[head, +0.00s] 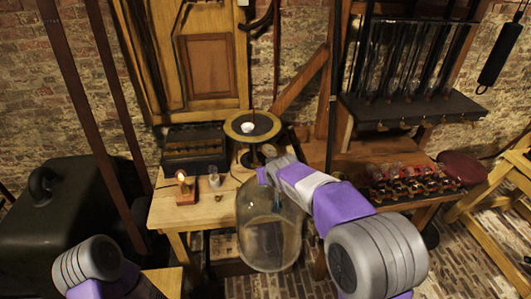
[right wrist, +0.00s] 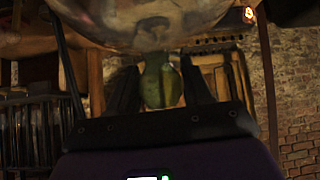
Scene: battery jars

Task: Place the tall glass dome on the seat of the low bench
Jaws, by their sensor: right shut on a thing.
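The tall glass dome (head: 268,238) is a clear jar hanging upright from my right gripper (head: 265,175), in front of the wooden table. In the right wrist view the gripper (right wrist: 161,75) is shut on the dome's greenish knob (right wrist: 160,85), and the dome's glass (right wrist: 150,22) fills the top of that picture. A light wooden piece of furniture (head: 490,190) stands at the right edge, and a wooden surface (head: 165,278) shows at the bottom left. I cannot tell which of them is the low bench. My left arm shows at the bottom left, but its gripper is out of view.
The wooden table (head: 190,212) bears a round-topped stand (head: 252,126), a dark box (head: 195,150) and a small lamp (head: 184,188). A black case (head: 65,220) stands left. A shelf with tall glass tubes (head: 415,105) is at the right. Brick floor (head: 460,265) is clear at lower right.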

